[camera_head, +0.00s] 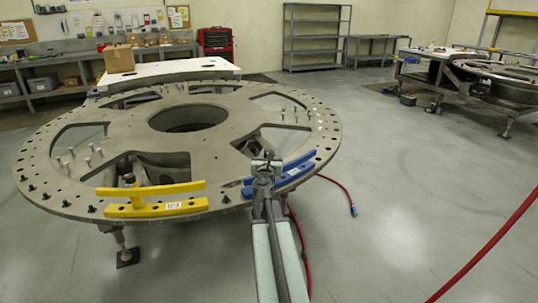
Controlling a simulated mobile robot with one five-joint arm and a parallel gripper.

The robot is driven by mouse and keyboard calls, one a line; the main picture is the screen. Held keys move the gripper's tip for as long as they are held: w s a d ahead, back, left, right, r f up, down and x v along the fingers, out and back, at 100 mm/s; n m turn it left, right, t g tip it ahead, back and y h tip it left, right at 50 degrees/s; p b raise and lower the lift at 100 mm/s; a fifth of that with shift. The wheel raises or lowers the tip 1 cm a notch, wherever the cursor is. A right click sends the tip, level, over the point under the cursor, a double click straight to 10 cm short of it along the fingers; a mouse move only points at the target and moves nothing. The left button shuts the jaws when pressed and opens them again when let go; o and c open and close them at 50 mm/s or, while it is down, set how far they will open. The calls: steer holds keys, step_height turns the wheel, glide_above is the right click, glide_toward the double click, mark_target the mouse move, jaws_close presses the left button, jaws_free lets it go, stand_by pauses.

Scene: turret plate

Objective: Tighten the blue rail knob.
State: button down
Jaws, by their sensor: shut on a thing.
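A blue rail (291,174) sits on the near right rim of the large grey turret plate (140,108). Two blue bars show, with a white label on the right part. My gripper (264,163) is at the left part of this rail, at the plate's rim, and my arm reaches it from the near side. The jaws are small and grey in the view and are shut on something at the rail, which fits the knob. The knob itself is hidden by the gripper, so I cannot see how far it is turned.
A yellow rail (155,208) with a label sits on the near left rim. Several small bolts stand on the plate. A red hose (340,187) lies on the floor to the right. A cardboard box (119,58) rests on a white table behind.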

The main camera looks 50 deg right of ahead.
steer(key=m+g+h, duration=0.2)
steer(key=m+g, duration=0.1)
steer(key=g, duration=0.1)
steer(key=shift+w, duration=0.2)
steer(key=shift+s+m+g+h, duration=0.1)
steer(key=shift+m+g+h, duration=0.65)
steer(key=shift+g, duration=0.45)
steer(key=shift+s+m+g, duration=0.1)
steer(key=shift+m+g, duration=0.15)
steer(key=shift+g, duration=0.05)
steer(key=c, duration=1)
jaws_free()
steer(key=shift+d, duration=0.1)
steer(key=shift+o, duration=0.2)
steer(key=v, duration=0.7)
steer(key=shift+a, duration=0.4)
